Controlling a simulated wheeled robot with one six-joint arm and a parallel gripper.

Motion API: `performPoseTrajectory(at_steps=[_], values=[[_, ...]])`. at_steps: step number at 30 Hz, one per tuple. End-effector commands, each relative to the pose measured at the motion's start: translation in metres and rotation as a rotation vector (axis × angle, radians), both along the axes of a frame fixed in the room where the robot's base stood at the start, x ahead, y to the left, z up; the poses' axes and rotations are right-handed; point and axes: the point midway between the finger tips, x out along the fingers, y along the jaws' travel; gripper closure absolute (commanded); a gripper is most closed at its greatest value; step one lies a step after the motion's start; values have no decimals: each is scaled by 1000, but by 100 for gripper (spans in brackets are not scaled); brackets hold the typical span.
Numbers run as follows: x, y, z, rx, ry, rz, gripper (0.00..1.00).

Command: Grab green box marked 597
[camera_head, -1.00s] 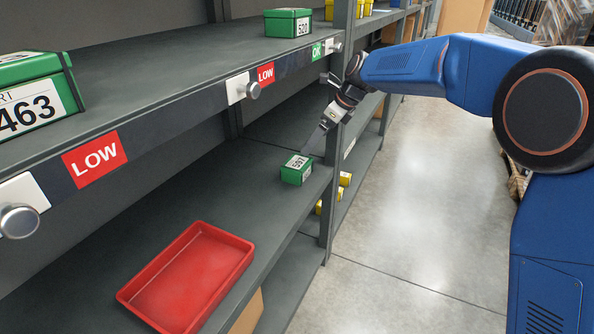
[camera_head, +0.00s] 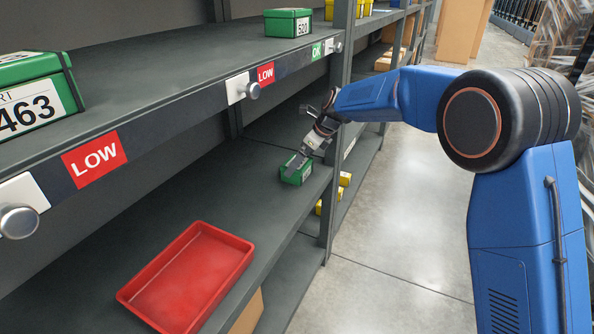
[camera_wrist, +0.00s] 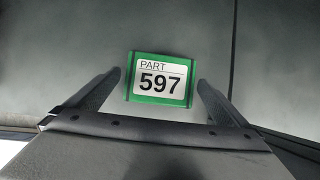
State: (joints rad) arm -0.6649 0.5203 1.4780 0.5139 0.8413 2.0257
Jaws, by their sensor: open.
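The green box marked 597 (camera_head: 296,171) sits on the middle shelf (camera_head: 215,190), near its front edge by the upright post. In the wrist view the box (camera_wrist: 159,98) shows its white label reading PART 597. My gripper (camera_head: 292,168) reaches down over the box in the head view and hides part of its top. In the wrist view the fingers of my gripper (camera_wrist: 160,84) are open, one on each side of the box, with gaps between them and it. I cannot tell how high the fingertips are above the shelf.
A red tray (camera_head: 247,243) lies on the same shelf, nearer. The shelf above, with green boxes marked 463 (camera_head: 35,95) and 520 (camera_head: 288,23), overhangs the space. A grey post (camera_head: 332,200) stands right of the box. Yellow boxes (camera_head: 345,179) lie beyond it.

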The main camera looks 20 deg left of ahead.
Motion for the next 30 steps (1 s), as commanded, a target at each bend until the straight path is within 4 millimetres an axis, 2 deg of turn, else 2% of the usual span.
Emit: performPoseTrajectory(at_steps=[4, 12, 13, 14, 19, 26, 30], values=[[1, 11, -18, -1, 2, 1, 0], [2, 13, -23, 0, 0, 0, 0], [2, 13, -23, 0, 0, 0, 2], [2, 13, -23, 0, 0, 0, 10], [2, 13, -23, 0, 0, 0, 50], [2, 13, -21, 1, -1, 0, 52], [2, 13, -12, 1, -2, 1, 52]])
